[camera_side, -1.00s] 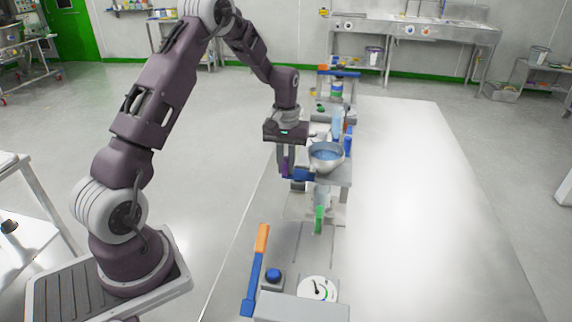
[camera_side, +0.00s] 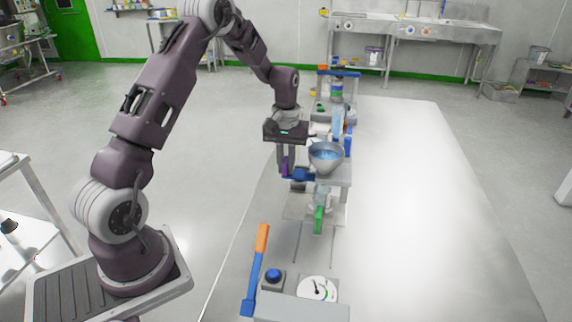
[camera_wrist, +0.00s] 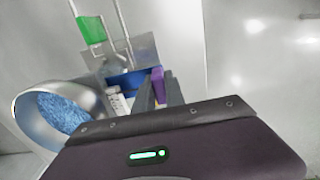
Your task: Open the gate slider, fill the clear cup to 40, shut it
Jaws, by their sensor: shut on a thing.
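The hopper (camera_side: 313,162), a grey metal bowl with blue granules inside, stands at mid-bench; it also shows at left in the wrist view (camera_wrist: 22,112). My gripper (camera_side: 286,172) is just left of it, its fingers shut on the purple grip of the blue gate slider (camera_side: 302,175). In the wrist view the purple grip (camera_wrist: 158,84) shows at the fingers. The clear cup (camera_side: 322,191) is below the hopper, with a green part (camera_side: 319,217) in front. Its fill level is not readable. How far the slider is open is hidden.
A white dial (camera_side: 318,289) with a dark needle sits at the near end, numbers unreadable. Beside it are a blue button (camera_side: 273,274) and a blue lever with orange end (camera_side: 258,264). The bench's right side is clear.

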